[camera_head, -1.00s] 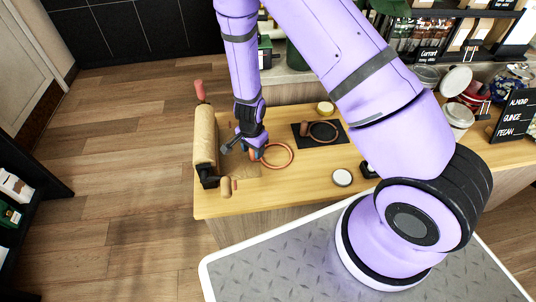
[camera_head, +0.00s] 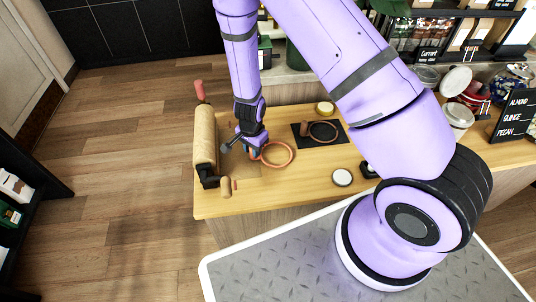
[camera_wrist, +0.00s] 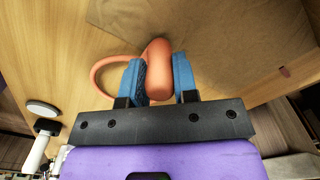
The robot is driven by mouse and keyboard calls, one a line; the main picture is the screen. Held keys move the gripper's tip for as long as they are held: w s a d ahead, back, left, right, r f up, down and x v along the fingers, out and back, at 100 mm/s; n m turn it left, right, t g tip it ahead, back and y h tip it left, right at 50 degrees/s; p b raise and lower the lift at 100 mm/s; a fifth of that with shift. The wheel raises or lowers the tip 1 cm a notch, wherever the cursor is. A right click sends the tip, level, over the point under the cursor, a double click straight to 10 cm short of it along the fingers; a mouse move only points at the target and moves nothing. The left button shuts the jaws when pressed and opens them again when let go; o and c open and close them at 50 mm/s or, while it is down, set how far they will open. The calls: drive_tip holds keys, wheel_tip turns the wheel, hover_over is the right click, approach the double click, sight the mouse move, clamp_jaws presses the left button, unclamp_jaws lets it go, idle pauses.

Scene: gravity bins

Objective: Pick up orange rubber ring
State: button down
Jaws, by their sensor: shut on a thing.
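In the wrist view my gripper (camera_wrist: 160,80) has a finger against each side of the stub. Whether the ring touches the counter is hard to tell.
A brown paper roll (camera_head: 205,137) on a holder stands left of my gripper, with paper on the counter. A black mat (camera_head: 332,139) with another ring (camera_head: 323,131) lies to the right. A round white-topped item (camera_head: 342,178) sits near the front edge. Jars and signs stand at right.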

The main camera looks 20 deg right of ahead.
drive_tip(key=shift+r, duration=0.75)
drive_tip(key=shift+r, duration=2.45)
